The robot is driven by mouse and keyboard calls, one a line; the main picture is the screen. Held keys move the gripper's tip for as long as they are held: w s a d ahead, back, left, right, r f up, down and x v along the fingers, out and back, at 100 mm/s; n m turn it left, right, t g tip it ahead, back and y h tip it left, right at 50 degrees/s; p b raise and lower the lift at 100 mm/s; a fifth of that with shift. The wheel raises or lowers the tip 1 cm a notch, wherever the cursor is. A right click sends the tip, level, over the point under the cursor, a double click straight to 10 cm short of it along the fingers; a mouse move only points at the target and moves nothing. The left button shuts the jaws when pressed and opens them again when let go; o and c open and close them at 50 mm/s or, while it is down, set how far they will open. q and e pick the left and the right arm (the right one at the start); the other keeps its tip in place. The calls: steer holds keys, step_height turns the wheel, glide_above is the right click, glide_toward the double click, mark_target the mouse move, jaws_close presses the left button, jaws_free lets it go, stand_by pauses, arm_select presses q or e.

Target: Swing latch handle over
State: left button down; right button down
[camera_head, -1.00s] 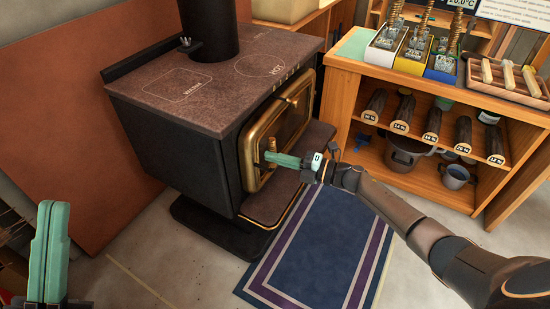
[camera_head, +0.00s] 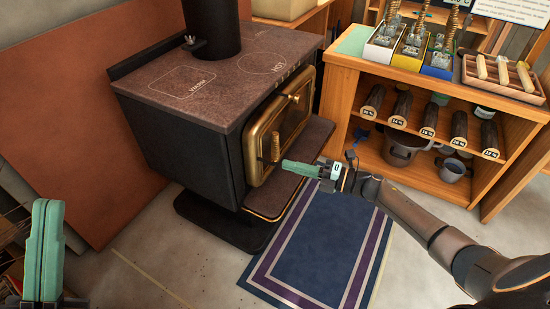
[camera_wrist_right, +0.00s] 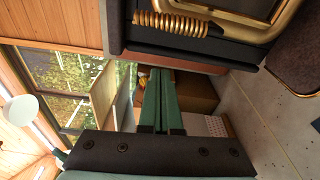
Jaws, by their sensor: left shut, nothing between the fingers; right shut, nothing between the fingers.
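The latch handle (camera_head: 275,148) is a brass coil on the lower left of the stove door's brass frame (camera_head: 256,165). It stands about upright in the head view. In the right wrist view the coiled handle (camera_wrist_right: 172,21) lies across the top, beyond the fingertips. My right gripper (camera_head: 285,164) is shut and empty, just right of and below the handle, with a small gap showing. Its closed green fingers also show in the right wrist view (camera_wrist_right: 160,75). My left gripper (camera_head: 50,205) is shut and empty at the lower left, far from the stove.
The black stove (camera_head: 185,140) has a stone top and a flue pipe. A wooden shelf unit (camera_head: 335,100) with logs and pots stands to the right. A blue rug (camera_head: 325,240) lies before the stove. The floor between the left gripper and the stove is clear.

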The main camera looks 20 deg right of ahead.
steer(key=shift+v, duration=1.7)
